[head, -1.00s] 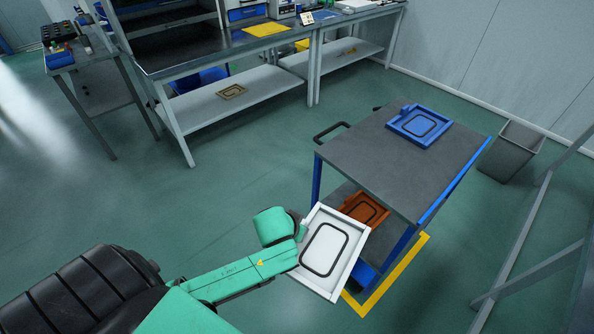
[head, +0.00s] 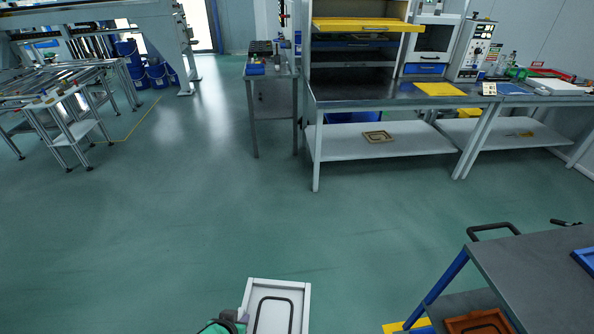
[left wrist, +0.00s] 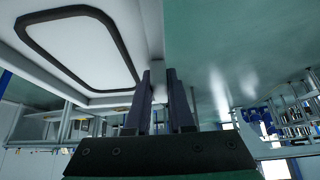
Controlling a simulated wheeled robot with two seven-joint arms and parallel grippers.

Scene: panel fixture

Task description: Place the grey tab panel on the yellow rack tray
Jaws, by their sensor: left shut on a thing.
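The pale grey panel (head: 277,301), with a raised rim and a dark rounded outline on its face, is at the bottom of the head view, cut off by the lower edge. My left gripper (head: 240,319) is shut on its left edge and holds it above the floor. In the left wrist view the fingers (left wrist: 158,88) close on the panel's small tab, and the panel (left wrist: 85,40) fills the upper left. The yellow rack tray (head: 367,25) sticks out of the rack at the top, far from the panel and empty as far as I can see. My right gripper is out of view.
A bench (head: 395,92) with a lower shelf holding a tan panel (head: 377,136) stands below the tray. A grey cart (head: 545,262) with an orange panel (head: 478,322) and a blue panel (head: 585,258) is at right. Open green floor (head: 250,215) lies between.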

